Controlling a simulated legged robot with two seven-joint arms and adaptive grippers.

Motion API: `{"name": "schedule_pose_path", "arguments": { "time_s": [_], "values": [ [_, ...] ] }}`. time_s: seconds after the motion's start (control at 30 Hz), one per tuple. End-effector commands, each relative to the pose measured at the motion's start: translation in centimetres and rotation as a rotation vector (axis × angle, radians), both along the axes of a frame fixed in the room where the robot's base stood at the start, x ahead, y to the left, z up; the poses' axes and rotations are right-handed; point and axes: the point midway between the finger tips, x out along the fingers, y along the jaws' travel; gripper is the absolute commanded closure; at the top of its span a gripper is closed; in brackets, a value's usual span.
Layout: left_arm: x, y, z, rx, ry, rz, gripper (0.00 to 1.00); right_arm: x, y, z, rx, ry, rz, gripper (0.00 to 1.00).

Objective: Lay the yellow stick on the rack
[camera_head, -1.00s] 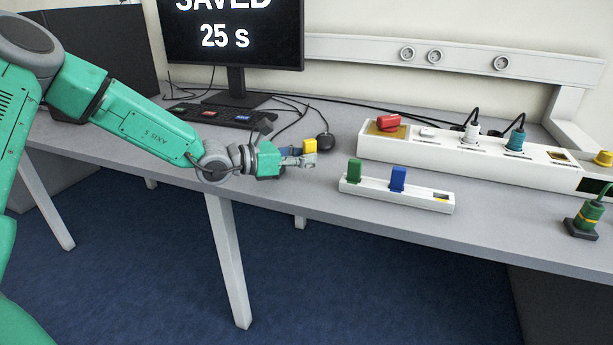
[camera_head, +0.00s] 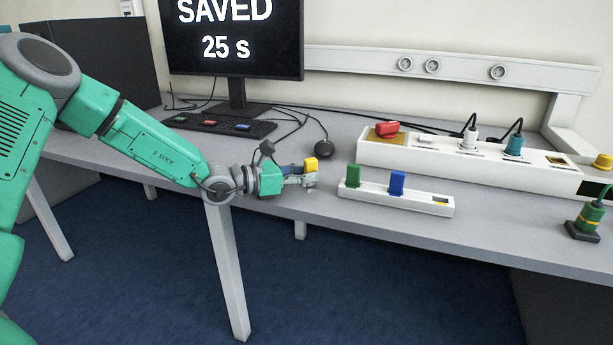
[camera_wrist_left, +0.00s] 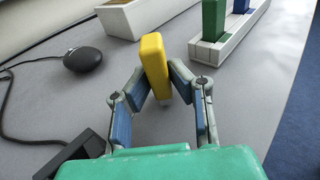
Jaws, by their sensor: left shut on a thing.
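The yellow stick (camera_head: 310,164) is a short block held at the tip of my left gripper (camera_head: 303,177). In the left wrist view the stick (camera_wrist_left: 155,66) stands between the two blue-padded fingers, and my left gripper (camera_wrist_left: 162,84) is shut on it. The rack (camera_head: 418,201) is a low white bar on the table, to the right of the gripper. A green stick (camera_head: 353,175) and a blue stick (camera_head: 396,182) stand upright in it, and an empty slot with a yellow mark (camera_head: 440,200) is at its right end. The stick is apart from the rack. My right gripper is not in view.
A long white box (camera_head: 455,156) with a red piece (camera_head: 388,128) and plugs stands behind the rack. A green plug on a dark base (camera_head: 584,223) is at the right. A mouse (camera_head: 323,149), keyboard (camera_head: 222,125) and cables lie behind the gripper. Bare table lies before the rack.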

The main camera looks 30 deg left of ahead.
Motion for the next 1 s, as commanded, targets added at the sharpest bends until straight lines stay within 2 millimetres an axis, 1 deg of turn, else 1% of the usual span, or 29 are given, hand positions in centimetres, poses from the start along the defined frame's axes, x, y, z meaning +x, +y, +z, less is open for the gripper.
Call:
{"name": "schedule_pose_path", "arguments": {
  "time_s": [0.03,0.07,0.1,0.13,0.47,0.63,0.77,0.9,1.0],
  "values": [
    [-0.5,0.0,-1.6,0.008,0.033,-0.003,1.00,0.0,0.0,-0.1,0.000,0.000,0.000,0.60],
    [-0.6,0.0,-1.7,0.009,0.035,-0.003,0.81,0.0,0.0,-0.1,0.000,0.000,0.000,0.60],
    [-0.6,0.0,-1.7,0.008,0.036,-0.004,0.67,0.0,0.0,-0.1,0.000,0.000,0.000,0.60],
    [-0.6,-0.1,-1.8,0.009,0.037,-0.004,0.64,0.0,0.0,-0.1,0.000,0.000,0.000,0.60],
    [-0.7,-0.2,-1.7,0.009,0.038,-0.007,0.64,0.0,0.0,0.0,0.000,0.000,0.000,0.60],
    [-0.9,-0.1,-0.1,0.008,0.038,-0.007,0.64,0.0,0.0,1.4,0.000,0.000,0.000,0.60],
    [-3.5,1.6,0.6,0.000,0.034,-0.003,0.64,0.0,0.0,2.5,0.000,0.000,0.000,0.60],
    [-6.2,3.3,1.5,-0.002,0.026,-0.002,0.64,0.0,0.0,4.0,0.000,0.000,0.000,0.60],
    [-7.8,4.4,2.0,0.000,0.021,-0.001,0.64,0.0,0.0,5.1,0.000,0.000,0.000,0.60]
  ]
}}
